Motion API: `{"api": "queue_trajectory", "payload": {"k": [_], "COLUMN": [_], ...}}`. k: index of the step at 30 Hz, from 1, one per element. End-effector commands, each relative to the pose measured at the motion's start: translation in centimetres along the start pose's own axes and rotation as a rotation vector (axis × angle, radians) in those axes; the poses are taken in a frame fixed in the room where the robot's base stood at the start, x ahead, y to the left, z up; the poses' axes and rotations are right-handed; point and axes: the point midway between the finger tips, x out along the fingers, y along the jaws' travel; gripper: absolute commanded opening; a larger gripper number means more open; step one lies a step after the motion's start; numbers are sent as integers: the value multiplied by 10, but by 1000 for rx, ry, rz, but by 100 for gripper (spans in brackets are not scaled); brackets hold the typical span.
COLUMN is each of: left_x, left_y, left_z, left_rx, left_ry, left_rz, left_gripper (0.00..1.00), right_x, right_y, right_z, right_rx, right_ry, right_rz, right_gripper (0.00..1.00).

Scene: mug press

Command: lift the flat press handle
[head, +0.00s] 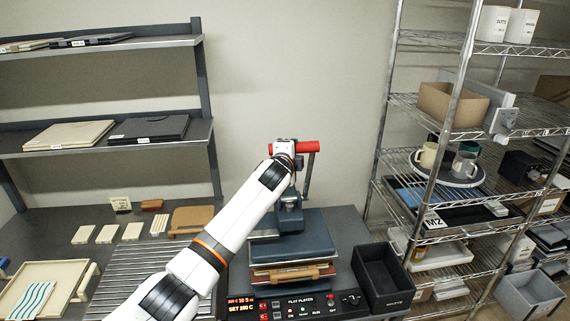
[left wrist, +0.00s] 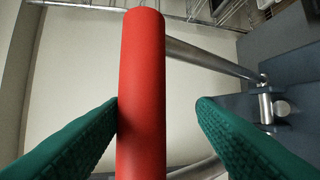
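The flat press (head: 303,228) stands on the bench at the centre of the head view, a dark blue block with a control panel in front. Its red handle (head: 308,147) lies crosswise at the top of a grey lever that rises steeply from the press. My left gripper (head: 287,148) is at the handle's left part; its fingers are hidden there. In the left wrist view the red handle (left wrist: 141,80) lies between the two green fingers of my left gripper (left wrist: 158,103). The left finger is at the handle's edge, and the right finger is clearly apart from it. My right gripper is out of view.
A black bin (head: 383,278) stands right of the press. A wire rack (head: 465,130) with mugs and boxes fills the right side. Wall shelves (head: 105,138) are at the left. A slatted grate (head: 150,270) and a cream tray (head: 45,288) lie on the bench at left.

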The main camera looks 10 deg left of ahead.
Motion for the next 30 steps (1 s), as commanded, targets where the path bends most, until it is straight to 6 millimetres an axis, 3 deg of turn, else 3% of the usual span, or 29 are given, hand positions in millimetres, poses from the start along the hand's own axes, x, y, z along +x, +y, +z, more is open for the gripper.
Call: {"api": "queue_trajectory", "payload": {"k": [18, 30], "left_x": [-74, -82], "left_y": [-4, -3], "left_z": [-1, -1], "left_rx": [1, 1], "left_ry": [1, 2], "left_rz": [-3, -5], "left_gripper": [51, 51], "right_x": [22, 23], "right_y": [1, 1], "right_z": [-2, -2], "right_rx": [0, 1], "right_ry": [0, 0], "right_rz": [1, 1], "right_gripper": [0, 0]}}
